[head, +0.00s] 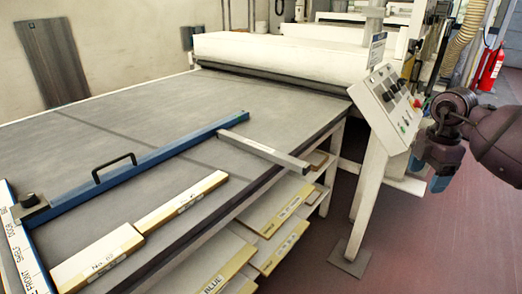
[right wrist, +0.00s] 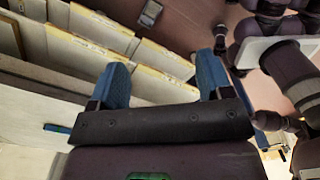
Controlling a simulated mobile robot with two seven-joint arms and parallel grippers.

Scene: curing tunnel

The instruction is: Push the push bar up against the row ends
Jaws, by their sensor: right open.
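Two pale labelled boards (head: 180,201) (head: 98,260) lie end to end in a row beside the fence. A strip of bare table separates the row's right end from the bar. My right gripper (head: 430,174) is open and empty, off the table beside the control panel; its blue fingers also show in the right wrist view (right wrist: 163,72).
A control panel (head: 390,103) on a white post stands between my right gripper and the table (head: 110,135). Labelled boards (head: 275,210) fill shelves below the table. A white roller housing (head: 280,58) crosses its far end. The fence carries a black handle (head: 113,163).

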